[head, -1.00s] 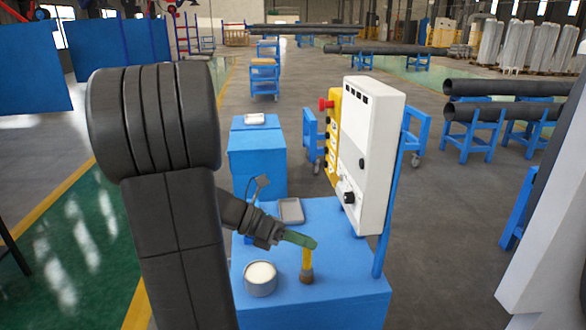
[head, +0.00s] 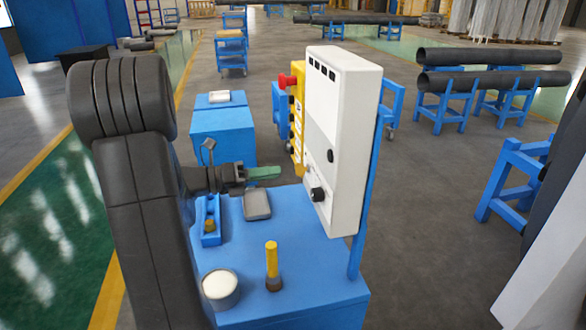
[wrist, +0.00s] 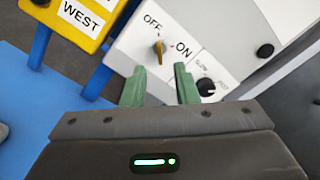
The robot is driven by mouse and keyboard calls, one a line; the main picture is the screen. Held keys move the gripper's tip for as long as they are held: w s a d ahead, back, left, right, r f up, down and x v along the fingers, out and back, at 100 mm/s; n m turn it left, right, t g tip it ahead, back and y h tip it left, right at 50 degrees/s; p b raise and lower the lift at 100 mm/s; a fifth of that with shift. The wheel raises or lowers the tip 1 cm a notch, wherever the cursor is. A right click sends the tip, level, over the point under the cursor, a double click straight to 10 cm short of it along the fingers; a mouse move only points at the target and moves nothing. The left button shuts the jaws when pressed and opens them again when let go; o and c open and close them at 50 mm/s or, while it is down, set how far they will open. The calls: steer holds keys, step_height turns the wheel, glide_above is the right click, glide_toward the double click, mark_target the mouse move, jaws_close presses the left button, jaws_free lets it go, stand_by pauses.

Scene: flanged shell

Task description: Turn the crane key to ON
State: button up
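The crane key (wrist: 159,50) is a small brass key in the white control panel (wrist: 210,32), between the OFF label above and the ON label to its right in the wrist view. Its bow stands roughly upright in that picture, towards OFF. My gripper (wrist: 160,88) has two green fingers, parted and empty, just below the key in the wrist view and not touching it. In the head view my gripper (head: 266,173) is left of the white panel (head: 340,130), above the blue cart. I cannot make out the key in the head view.
A black SLOW/FAST knob (wrist: 206,87) sits close to the right finger. A yellow pendant (wrist: 70,18) marked WEST hangs beside the panel.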

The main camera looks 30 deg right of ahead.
mark_target(302, 169)
steer(key=x, duration=0.6)
steer(key=shift+p, duration=0.3)
steer(key=shift+d, duration=0.15)
steer(key=shift+c, duration=0.5)
jaws_close()
